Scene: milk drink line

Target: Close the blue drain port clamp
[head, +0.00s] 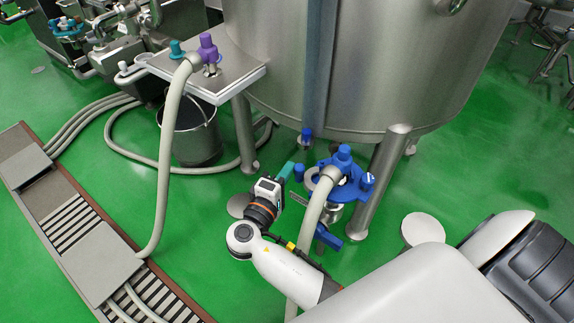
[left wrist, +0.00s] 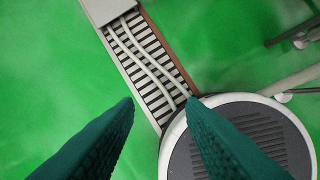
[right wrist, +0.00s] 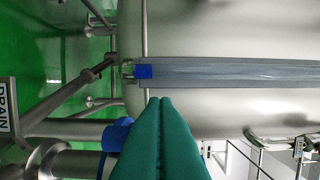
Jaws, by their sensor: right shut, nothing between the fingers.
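The blue drain port clamp (head: 352,190) sits around the port under the big steel tank in the head view, with a blue fitting and a grey hose at it. A blue lever-like part (head: 329,237) hangs below it; whether the clamp is open or closed I cannot tell. My right gripper (head: 286,171) is left of the clamp, apart from it, with its teal fingers shut and empty. In the right wrist view its fingers (right wrist: 160,102) point toward the tank, and a blue part (right wrist: 117,134) shows partly behind them. My left gripper (left wrist: 160,105) is open and empty.
The steel tank (head: 350,60) stands above the port on legs; one leg (head: 382,180) is just right of the clamp. A bucket (head: 197,140), hoses and a floor drain channel (head: 75,215) lie left. A DRAIN sign (right wrist: 8,112) shows in the right wrist view.

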